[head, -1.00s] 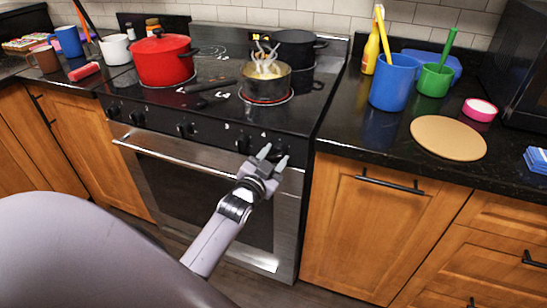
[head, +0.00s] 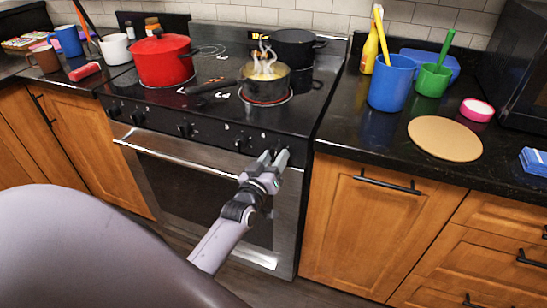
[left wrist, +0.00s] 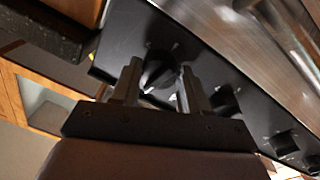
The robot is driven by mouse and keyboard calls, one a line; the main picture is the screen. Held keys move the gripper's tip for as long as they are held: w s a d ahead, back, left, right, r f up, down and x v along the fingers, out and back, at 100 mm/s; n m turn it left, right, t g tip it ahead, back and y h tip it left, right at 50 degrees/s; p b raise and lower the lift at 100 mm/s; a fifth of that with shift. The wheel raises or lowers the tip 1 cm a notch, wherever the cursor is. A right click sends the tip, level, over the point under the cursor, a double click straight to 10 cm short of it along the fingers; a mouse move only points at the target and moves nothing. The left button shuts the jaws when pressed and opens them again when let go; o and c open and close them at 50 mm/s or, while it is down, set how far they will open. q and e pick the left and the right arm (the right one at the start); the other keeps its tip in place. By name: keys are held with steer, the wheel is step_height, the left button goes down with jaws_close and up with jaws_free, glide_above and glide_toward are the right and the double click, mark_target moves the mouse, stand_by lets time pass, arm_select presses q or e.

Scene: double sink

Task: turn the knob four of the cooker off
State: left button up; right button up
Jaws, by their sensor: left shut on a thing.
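The cooker (head: 155,155) stands in the middle of the head view, with a row of black knobs along its dark front panel. My left gripper (head: 273,157) is at the right end of this panel and hides the end knob there. In the left wrist view, my left gripper (left wrist: 155,80) has its fingers on either side of that black knob (left wrist: 158,71), which I take as knob four, and is shut on it. A white mark shows on the knob. Its printed number cannot be read. My right gripper is not in view.
A steaming saucepan (head: 264,88) stands on the front right burner, which glows red. A red pot (head: 163,62) and a black pot (head: 294,48) stand on other burners. The oven handle (head: 160,152) runs just below the knobs. The floor in front is clear.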

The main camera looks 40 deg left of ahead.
arm_select(q)
steer(key=shift+n, duration=1.3)
steer(key=o, duration=1.1)
steer(key=shift+c, duration=0.2)
steer(key=shift+s+d, duration=0.1)
steer(key=v, duration=0.7)
steer(key=shift+f, duration=0.1)
